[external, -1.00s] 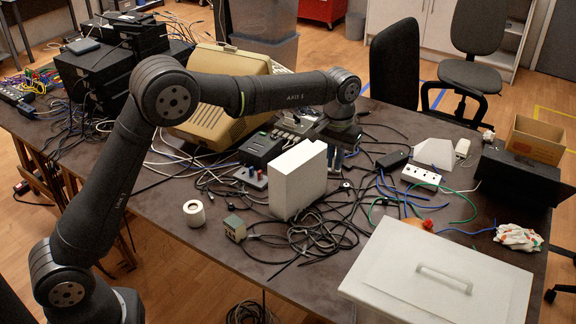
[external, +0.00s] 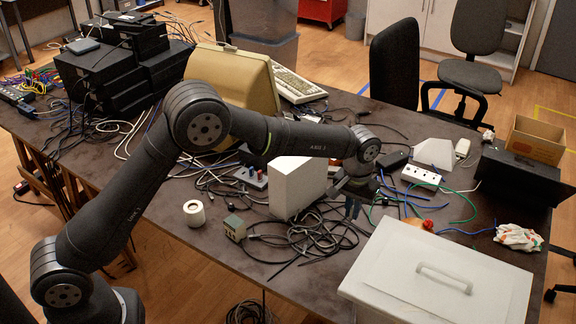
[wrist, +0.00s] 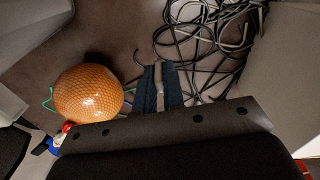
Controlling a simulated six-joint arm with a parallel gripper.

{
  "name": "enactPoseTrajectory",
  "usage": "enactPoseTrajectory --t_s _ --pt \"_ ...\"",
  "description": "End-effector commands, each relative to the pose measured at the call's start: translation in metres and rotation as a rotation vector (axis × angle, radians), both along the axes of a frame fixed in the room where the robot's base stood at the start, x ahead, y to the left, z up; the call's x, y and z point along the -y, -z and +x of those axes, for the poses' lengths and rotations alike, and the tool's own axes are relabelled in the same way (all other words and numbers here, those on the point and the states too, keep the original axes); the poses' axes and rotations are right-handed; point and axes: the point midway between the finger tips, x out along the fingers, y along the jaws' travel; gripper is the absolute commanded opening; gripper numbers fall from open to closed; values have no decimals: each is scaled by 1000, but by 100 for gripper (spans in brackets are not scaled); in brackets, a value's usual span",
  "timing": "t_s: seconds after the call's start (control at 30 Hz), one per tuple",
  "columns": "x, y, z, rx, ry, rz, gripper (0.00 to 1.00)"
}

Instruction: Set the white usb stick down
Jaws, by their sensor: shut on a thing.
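My gripper (external: 352,208) hangs fingers-down over the table, just right of the white upright box and left of the lidded white bin. In the wrist view my gripper (wrist: 160,88) has its two blue-grey fingers close together. The white usb stick (wrist: 159,75) shows as a narrow pale strip between them, held in the jaws. Most of it is hidden by the fingers. In the external view I cannot make it out. Whether it touches the table below is not clear.
Black cables (external: 318,232) lie tangled around the gripper. The white box (external: 298,187) stands close on the left, the lidded bin (external: 440,275) on the front right. An orange ball (wrist: 90,93) lies near the fingers. A power strip (external: 421,175) is behind. A bare table patch (wrist: 120,45) shows.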

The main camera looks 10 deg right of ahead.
Motion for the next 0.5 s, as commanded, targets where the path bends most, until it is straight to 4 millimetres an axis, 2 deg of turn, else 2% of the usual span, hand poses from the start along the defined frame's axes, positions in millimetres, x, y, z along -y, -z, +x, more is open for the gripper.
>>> enactPoseTrajectory --t_s 0.3,0.5 --pt "9 43 69 -1 -4 2 0" --pt "14 62 101 0 -2 1 0"
